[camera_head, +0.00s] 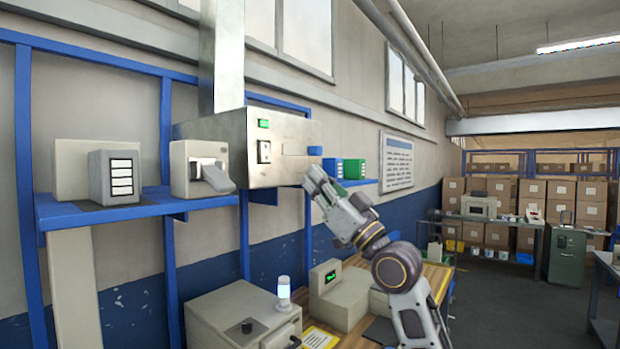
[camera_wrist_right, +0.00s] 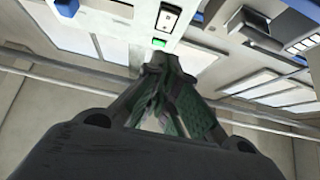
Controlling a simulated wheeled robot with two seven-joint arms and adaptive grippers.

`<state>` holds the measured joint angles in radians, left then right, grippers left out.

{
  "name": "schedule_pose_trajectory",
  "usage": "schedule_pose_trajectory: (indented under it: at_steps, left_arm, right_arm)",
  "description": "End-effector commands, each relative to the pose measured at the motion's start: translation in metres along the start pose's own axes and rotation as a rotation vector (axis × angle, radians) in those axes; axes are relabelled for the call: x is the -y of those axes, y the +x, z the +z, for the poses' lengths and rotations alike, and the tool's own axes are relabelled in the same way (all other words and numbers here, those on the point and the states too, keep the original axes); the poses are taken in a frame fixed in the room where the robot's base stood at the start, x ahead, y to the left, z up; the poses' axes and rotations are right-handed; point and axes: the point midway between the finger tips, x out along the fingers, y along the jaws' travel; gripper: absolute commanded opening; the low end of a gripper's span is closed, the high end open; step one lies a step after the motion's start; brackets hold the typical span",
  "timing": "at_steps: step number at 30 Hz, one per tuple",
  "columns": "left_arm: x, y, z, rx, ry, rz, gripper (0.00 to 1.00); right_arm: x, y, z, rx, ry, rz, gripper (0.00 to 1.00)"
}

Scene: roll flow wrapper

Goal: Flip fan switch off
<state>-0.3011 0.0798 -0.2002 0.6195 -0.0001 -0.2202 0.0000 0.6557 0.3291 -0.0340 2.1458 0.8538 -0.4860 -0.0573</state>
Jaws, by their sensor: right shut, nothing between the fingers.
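A grey metal box (camera_head: 285,150) is fixed high on the wall over the blue shelf. Its front carries a small switch plate (camera_head: 264,151) with a dark rocker, and a lit green indicator (camera_head: 263,124) above it. Which way the rocker is set is too small to tell. My right gripper (camera_head: 310,180) is shut and empty, below and right of the switch plate, near the box's lower edge. In the right wrist view the closed fingertips (camera_wrist_right: 160,66) point toward the green indicator (camera_wrist_right: 158,42) and the switch plate (camera_wrist_right: 168,18). Contact cannot be told. My left gripper is out of view.
A blue part (camera_head: 314,150) sticks out at the box's right side. Blue and green boxes (camera_head: 355,168) stand on the shelf behind. Left on the shelf are grey devices (camera_head: 116,177). Below is a wooden bench (camera_head: 437,279) with machines and a lit lamp (camera_head: 284,292).

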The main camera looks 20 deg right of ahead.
Motion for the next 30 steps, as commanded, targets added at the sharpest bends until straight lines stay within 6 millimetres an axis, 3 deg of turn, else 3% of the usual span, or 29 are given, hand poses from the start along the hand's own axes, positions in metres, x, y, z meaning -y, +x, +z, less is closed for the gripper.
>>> schedule_pose_trajectory:
  at_steps: [23, 30]
  left_arm:
    - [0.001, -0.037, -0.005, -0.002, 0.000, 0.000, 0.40]
    - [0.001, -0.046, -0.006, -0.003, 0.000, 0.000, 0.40]
  right_arm:
    - [0.001, 0.089, -0.003, -0.001, 0.001, -0.001, 0.00]
    - [0.001, 0.108, 0.017, 0.002, 0.000, -0.001, 0.00]
